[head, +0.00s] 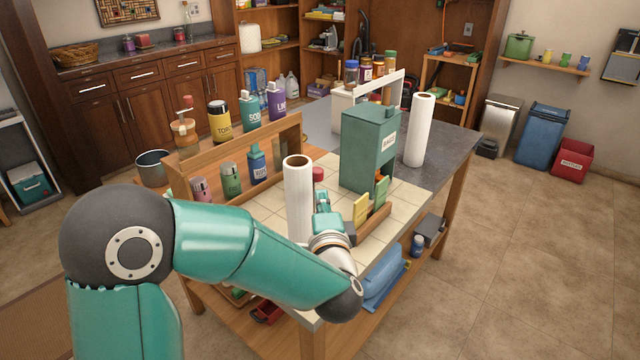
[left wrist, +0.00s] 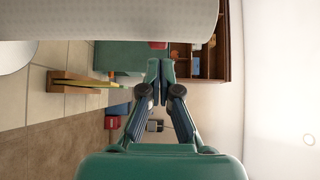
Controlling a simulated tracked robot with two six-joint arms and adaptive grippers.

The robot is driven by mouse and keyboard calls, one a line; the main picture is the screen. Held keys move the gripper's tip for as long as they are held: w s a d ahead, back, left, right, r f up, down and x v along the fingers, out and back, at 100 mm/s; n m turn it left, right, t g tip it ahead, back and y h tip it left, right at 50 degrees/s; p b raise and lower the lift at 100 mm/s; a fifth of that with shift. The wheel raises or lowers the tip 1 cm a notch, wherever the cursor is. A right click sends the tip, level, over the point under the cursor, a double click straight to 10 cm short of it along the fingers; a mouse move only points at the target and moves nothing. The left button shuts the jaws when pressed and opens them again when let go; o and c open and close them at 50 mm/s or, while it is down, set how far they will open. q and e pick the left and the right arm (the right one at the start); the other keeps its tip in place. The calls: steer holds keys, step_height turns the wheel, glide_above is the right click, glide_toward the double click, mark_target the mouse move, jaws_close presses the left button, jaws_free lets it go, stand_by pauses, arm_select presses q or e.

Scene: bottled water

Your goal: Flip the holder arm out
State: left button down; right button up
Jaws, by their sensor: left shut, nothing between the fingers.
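A white paper towel roll (head: 298,195) stands upright at the near part of the tiled table top. My left gripper (head: 322,196) is just right of this roll in the head view. In the left wrist view, a white roll surface (left wrist: 130,18) spans the top, close beside the gripper (left wrist: 160,68), whose two fingers meet at the tips with nothing between them. I cannot make out a separate holder arm in either view; the gripper and my arm hide part of the roll's right side and its base. My right gripper is not in view.
A teal box (head: 368,145) stands behind the gripper. A wooden tray (head: 374,223) with yellow and green items lies to its right. A second white roll (head: 419,130) stands farther back. A wooden rack (head: 292,128) with bottles and cans runs along the left side.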

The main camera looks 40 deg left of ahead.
mark_target(318, 177)
arm_select(q)
steer(key=x, duration=0.5)
steer(key=shift+w+a, duration=0.25)
steer(key=shift+w, duration=0.05)
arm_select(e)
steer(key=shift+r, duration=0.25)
arm_select(q)
steer(key=shift+p, duration=0.3)
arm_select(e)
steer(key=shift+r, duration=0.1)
